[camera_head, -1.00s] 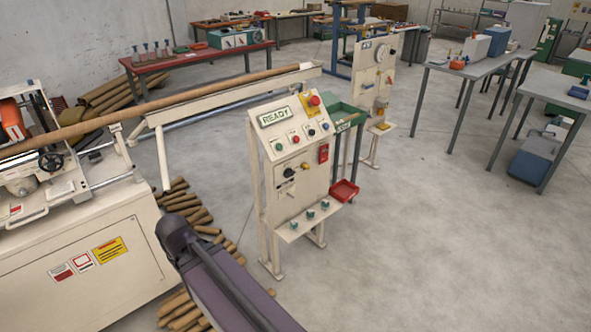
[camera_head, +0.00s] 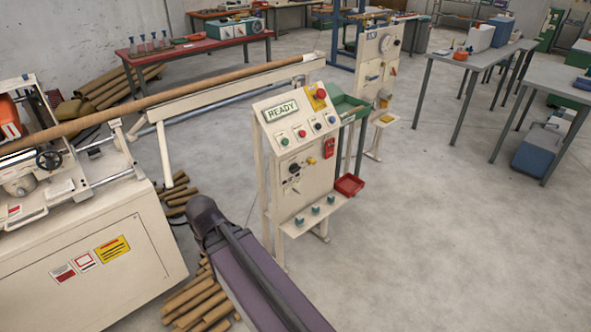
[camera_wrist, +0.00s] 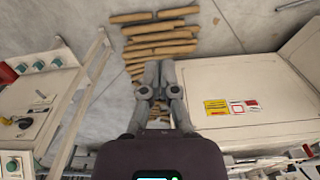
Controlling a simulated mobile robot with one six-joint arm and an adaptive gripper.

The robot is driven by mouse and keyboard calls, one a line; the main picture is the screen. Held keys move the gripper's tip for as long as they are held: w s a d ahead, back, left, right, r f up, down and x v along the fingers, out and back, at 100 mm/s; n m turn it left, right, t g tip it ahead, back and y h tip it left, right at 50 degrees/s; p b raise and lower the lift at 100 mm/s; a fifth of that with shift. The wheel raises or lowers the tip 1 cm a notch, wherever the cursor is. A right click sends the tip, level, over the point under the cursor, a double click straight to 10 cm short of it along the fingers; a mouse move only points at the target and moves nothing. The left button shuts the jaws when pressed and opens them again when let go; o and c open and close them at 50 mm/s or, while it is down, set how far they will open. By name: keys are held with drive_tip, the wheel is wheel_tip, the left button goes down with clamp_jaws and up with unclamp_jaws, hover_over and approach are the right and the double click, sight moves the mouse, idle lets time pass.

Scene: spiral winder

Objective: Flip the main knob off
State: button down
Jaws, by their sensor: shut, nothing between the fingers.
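The cream control panel (camera_head: 275,162) stands upright on legs with a lit READY sign (camera_head: 282,111). Its face carries a black rotary knob (camera_head: 294,168), with a small yellow knob (camera_head: 311,161) just right of it. In the wrist view the black knob (camera_wrist: 24,123) is at the far left, beside the yellow one. I cannot read which knob is the main one. My gripper (camera_wrist: 160,66) is shut and empty, pointing towards the floor well to the side of the panel and touching nothing. It does not show in the head view, where my dark arm link does.
The winder cabinet (camera_head: 85,262) stands left of the panel, with cardboard tubes (camera_head: 203,300) on the floor between. A long tube (camera_head: 220,93) runs behind. The panel has a lower shelf with green buttons (camera_head: 315,209) and a red tray (camera_head: 348,186). Floor at right is open.

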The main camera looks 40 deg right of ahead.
drive_tip(key=w+d+f+t+y+b, duration=0.2)
drive_tip(key=w+d+t+b, duration=0.15)
drive_tip(key=w+d, duration=1.75)
drive_tip(key=w+d+r+t+h+b, duration=0.1)
drive_tip(key=d+t, duration=0.4)
drive_tip(key=d, duration=2.6)
drive_tip(key=shift+w+d+r+n+b, duration=0.3)
drive_tip(key=shift+w+d+n+b, duration=0.1)
drive_tip(key=shift+w+b, duration=0.15)
drive_tip(key=shift+a+f+t, duration=0.1)
drive_tip(key=shift+t, duration=0.15)
drive_tip(key=b, duration=0.8)
hover_over(293, 170)
drive_tip(key=s, duration=0.2)
wheel_tip(293, 170, down, 7)
drive_tip(key=shift+f, duration=0.2)
drive_tip(key=shift+s+f+b, duration=0.2)
drive_tip(key=shift+f+b, duration=1.4)
drive_tip(key=shift+f, duration=0.15)
